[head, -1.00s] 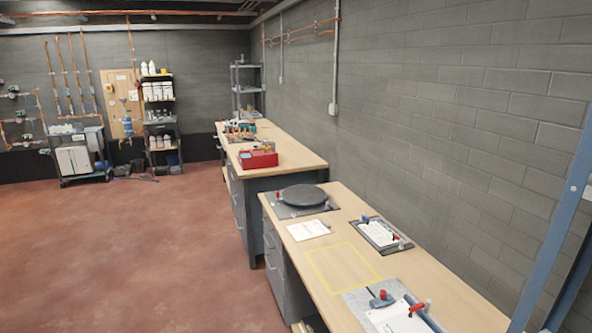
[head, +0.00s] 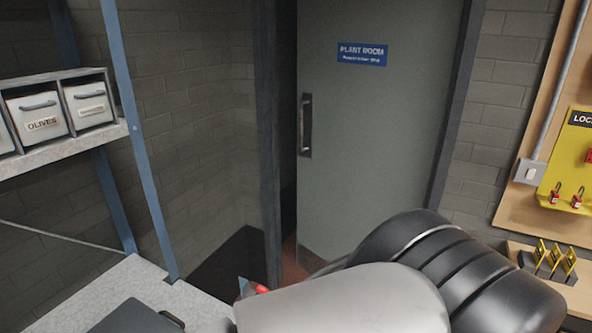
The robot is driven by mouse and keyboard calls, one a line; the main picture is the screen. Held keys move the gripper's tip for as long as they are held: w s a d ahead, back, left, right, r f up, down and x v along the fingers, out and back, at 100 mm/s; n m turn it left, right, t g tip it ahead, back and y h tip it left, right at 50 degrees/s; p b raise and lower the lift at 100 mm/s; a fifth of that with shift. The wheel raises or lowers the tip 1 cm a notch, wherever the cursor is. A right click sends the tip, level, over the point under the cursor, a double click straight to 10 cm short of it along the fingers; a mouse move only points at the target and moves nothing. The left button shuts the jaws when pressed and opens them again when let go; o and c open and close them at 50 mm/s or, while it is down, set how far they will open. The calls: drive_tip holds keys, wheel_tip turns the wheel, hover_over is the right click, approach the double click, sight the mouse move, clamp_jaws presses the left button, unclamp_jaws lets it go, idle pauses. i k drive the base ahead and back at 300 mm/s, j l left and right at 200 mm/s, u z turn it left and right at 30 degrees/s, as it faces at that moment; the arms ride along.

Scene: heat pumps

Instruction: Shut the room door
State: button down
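The room door (head: 385,140) is a grey-green panel with a blue "PLANT ROOM" sign (head: 362,54) in the head view. It stands slightly ajar: a dark gap shows between its left edge and the dark frame post (head: 270,120). A dark upright pull handle (head: 306,125) is fixed near the door's left edge. My grey and black arm fills the lower middle and right of the view, in front of the door's bottom. My gripper cannot be made out; the arm's end is hidden or out of frame.
At left, a blue-post shelf (head: 60,150) holds white bins (head: 38,112), one labelled "OLIVES". Below it is a light worktop (head: 140,285) with a dark case (head: 135,318). At right, a yellow lockout board (head: 572,165) hangs above a wooden ledge with yellow-tagged items (head: 548,262).

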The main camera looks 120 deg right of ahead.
sight(375, 76)
drive_tip(key=z, duration=4.4)
drive_tip(key=i+l, duration=0.1)
drive_tip(key=l, duration=0.15)
drive_tip(key=i+l, duration=0.1)
drive_tip(key=l, duration=0.2)
drive_tip(key=i+z, duration=0.2)
drive_tip(key=i, duration=1.75)
drive_tip(key=i+j, duration=0.15)
drive_tip(key=j, duration=0.2)
drive_tip(key=i+j, duration=0.2)
drive_tip(key=j, duration=0.15)
drive_tip(key=i+j, duration=0.15)
drive_tip(key=j, duration=0.2)
